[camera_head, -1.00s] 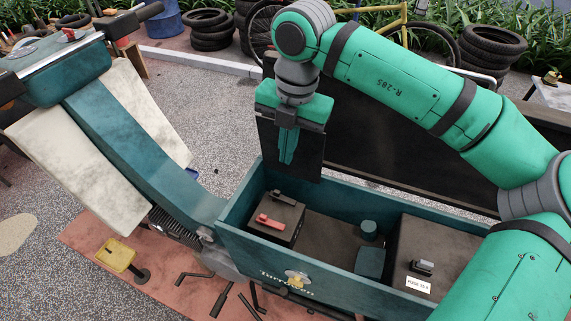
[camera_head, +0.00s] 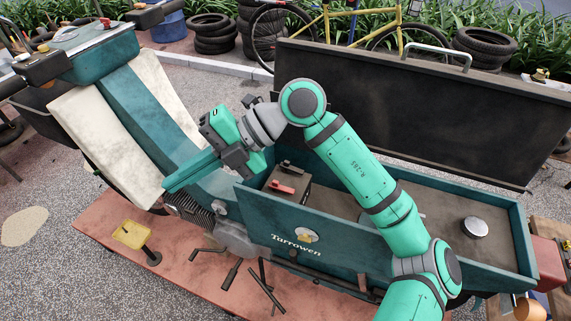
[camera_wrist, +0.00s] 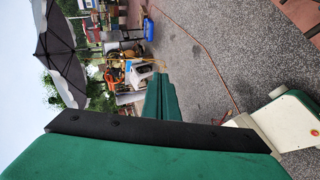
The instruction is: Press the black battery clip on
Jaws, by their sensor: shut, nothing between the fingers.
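The black battery clip (camera_head: 287,167) sits at the back of the top of a dark battery box (camera_head: 299,190). The box stands in the left end of the teal cart tray. A red clip (camera_head: 283,188) lies in front of the black one on the same box. I cannot tell whether the black clip is fully seated. My gripper (camera_head: 167,187) is shut and empty, left of the box and clear of both clips. It points left and slightly down over the teal and cream front part. In the wrist view, its fingers (camera_wrist: 160,88) are together; neither clip shows there.
The teal tray wall (camera_head: 330,246) surrounds the box. The raised dark lid (camera_head: 400,105) stands behind the tray. My arm crosses the tray and hides part of its middle.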

